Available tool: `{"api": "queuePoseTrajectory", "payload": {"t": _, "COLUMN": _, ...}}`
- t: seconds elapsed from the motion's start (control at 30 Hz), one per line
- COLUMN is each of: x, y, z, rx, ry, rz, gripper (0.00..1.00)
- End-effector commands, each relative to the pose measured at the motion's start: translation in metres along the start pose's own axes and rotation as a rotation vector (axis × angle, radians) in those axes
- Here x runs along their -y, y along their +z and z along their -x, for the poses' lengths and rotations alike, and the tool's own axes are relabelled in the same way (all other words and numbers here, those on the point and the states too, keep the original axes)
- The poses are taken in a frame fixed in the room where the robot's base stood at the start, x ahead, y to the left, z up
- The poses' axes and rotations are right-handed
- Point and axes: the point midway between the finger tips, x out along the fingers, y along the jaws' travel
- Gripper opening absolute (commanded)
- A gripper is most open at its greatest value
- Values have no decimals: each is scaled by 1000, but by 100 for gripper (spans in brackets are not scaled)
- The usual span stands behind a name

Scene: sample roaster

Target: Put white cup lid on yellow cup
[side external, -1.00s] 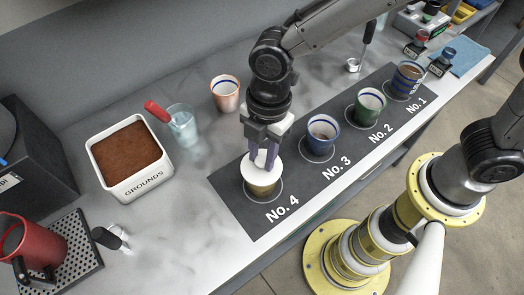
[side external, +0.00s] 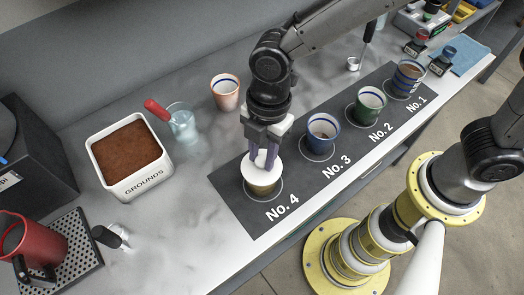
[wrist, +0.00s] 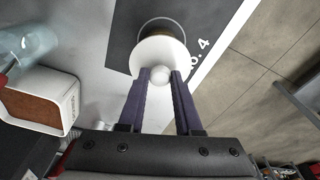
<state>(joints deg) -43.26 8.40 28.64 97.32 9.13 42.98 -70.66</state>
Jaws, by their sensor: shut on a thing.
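The white cup lid (side external: 255,171) is a round disc lying over the top of the yellow cup (side external: 262,189), which stands on the No. 4 spot. In the wrist view the lid (wrist: 161,62) hides most of the cup, and only a dark rim edge shows above it. My gripper (side external: 264,160) is shut on the lid's small round knob, which shows between the fingertips (wrist: 160,76) in the wrist view. The lid sits a little off towards the upper left of the cup in the side view. I cannot tell whether it touches the rim.
A dark mat (side external: 237,207) bears the row of cups. The blue cup (side external: 323,133) on No. 3 is nearest. An orange-pink cup (side external: 225,92), a glass (side external: 183,122) and the grounds box (side external: 130,160) stand left.

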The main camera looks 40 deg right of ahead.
Motion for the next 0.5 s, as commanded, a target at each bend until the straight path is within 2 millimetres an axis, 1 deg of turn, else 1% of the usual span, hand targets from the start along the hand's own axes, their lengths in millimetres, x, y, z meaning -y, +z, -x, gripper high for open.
{"api": "queuePoseTrajectory", "payload": {"t": 0.33, "x": 0, "y": 0, "z": 0, "rx": -1, "ry": 1, "rz": 0, "gripper": 0}}
{"api": "queuePoseTrajectory", "payload": {"t": 0.37, "x": 0, "y": 0, "z": 0, "rx": -1, "ry": 1, "rz": 0, "gripper": 39}}
{"api": "queuePoseTrajectory", "payload": {"t": 0.5, "x": 0, "y": 0, "z": 0, "rx": 0, "ry": 1, "rz": 0, "gripper": 64}}
